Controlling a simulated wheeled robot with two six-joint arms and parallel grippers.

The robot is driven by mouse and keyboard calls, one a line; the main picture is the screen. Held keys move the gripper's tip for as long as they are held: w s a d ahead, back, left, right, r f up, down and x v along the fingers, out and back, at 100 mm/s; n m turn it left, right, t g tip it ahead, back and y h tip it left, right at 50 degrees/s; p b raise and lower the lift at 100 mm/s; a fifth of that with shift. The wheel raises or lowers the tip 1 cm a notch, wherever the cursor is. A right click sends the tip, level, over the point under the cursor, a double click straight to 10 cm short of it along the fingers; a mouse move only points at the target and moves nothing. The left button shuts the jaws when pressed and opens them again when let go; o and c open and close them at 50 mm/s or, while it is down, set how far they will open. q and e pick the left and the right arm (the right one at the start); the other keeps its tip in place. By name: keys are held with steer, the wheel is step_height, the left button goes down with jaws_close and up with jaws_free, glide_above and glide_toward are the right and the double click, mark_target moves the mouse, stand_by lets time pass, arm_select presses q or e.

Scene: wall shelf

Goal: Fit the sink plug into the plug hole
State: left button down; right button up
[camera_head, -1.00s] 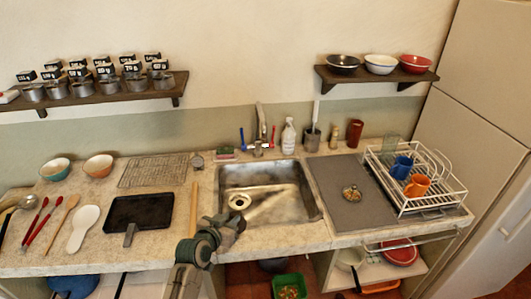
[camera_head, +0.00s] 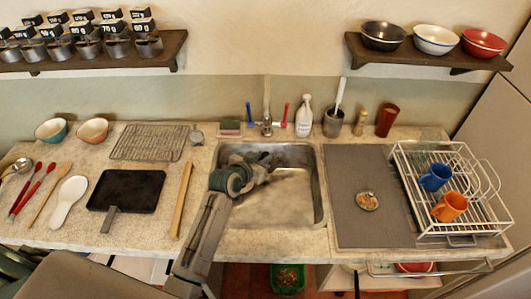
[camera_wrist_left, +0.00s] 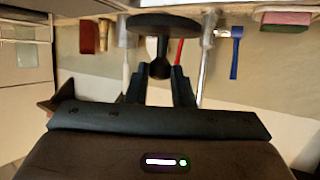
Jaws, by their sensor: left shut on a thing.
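My left gripper (camera_head: 264,170) reaches over the steel sink basin (camera_head: 300,207) from the front left. In the left wrist view, the gripper (camera_wrist_left: 161,82) is shut on the stem of the sink plug (camera_wrist_left: 163,24), a black round disc on a narrow neck. The disc faces away from the fingers. In the head view the plug cannot be made out clearly against the gripper. The plug hole, in the left part of the basin floor, is hidden behind my left wrist. My right gripper is not in view.
The tap (camera_head: 267,122) stands behind the basin, with a sponge (camera_head: 230,128) and a white bottle (camera_head: 304,117) beside it. A wooden rod (camera_head: 182,200) and a black pan (camera_head: 127,190) lie left of the basin. A grey mat (camera_head: 368,222) and dish rack (camera_head: 480,225) are right.

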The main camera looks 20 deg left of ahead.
arm_select(q)
steer(key=shift+f+b, duration=0.3)
steer(key=shift+f, duration=0.6)
steer(key=shift+w+f+b, duration=0.2)
steer(key=shift+f+b, duration=0.25)
steer(key=shift+f, duration=0.35)
step_height(320, 180, down, 3)
steer(key=b, duration=0.2)
steer(key=shift+w+b, duration=0.1)
steer(key=shift+b, duration=0.25)
step_height(320, 180, down, 4)
steer(key=b, duration=0.3)
steer(key=c, duration=1.2)
jaws_free()
steer(key=shift+o, duration=0.2)
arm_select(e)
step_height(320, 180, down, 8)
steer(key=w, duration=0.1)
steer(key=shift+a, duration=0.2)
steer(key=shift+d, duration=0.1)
